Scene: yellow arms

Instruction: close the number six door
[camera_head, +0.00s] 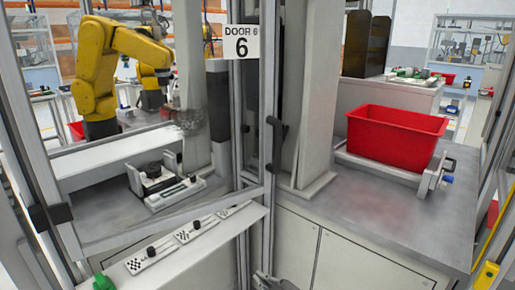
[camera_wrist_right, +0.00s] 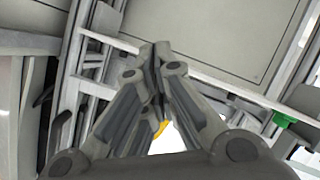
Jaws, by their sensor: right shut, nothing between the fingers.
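The door six sign (camera_head: 242,42) is a white plate with a black 6, near the top of a grey metal frame in the middle of the head view. Below it a grey upright with a black handle (camera_head: 270,140) runs down past the worktops. I cannot tell from these views how far the door stands open. My right gripper (camera_head: 268,280) shows only partly at the bottom edge of the head view, below the handle. In the right wrist view its fingers (camera_wrist_right: 153,62) are together and empty, in front of grey frame bars and a pale panel. My left gripper is not in view.
A red bin (camera_head: 395,137) stands on the right worktop (camera_head: 360,220). A yellow robot arm (camera_head: 100,70) stands behind the left worktop. A ledge (camera_head: 190,240) with several small switch plates and a green button (camera_head: 103,283) runs along the lower left.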

